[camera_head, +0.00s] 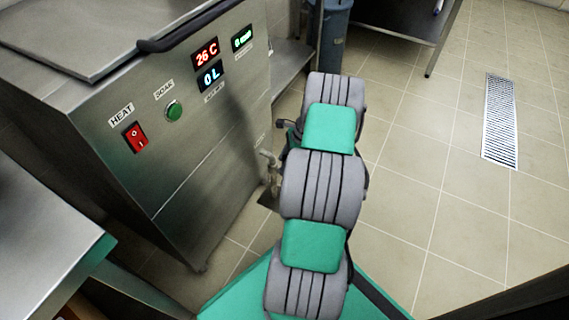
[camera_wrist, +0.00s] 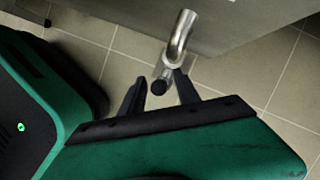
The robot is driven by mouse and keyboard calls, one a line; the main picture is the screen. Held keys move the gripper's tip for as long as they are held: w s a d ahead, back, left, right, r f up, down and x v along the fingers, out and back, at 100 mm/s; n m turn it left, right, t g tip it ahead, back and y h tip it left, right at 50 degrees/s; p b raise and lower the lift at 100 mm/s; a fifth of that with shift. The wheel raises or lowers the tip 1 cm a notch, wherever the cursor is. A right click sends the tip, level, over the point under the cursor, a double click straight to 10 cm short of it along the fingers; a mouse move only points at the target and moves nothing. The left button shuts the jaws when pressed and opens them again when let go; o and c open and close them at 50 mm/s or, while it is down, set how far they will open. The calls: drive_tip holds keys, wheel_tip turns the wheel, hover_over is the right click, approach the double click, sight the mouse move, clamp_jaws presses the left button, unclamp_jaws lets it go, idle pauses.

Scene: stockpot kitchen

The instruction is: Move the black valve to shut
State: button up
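In the wrist view, a bent metal drain pipe (camera_wrist: 181,38) comes out of the steel tank's side. A small dark round end, apparently the black valve's handle (camera_wrist: 159,86), shows just below it. My gripper (camera_wrist: 159,75) is open, with one black finger on each side of the handle. The right finger is close to the pipe; I cannot tell whether it touches. In the head view, metal pipework (camera_head: 270,163) shows low beside the tank, left of my arm. My arm hides most of the gripper there, and the valve's setting cannot be read.
The steel tank (camera_head: 215,140) stands left of my arm, with a red HEAT switch (camera_head: 136,137), a green SOAK button (camera_head: 173,111) and displays reading 26 C and 0 L. A steel counter (camera_head: 40,235) is at lower left. Tiled floor with a drain grate (camera_head: 500,120) lies open at right.

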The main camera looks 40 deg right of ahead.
drive_tip(key=shift+r, duration=0.1)
clamp_jaws()
idle(1.3)
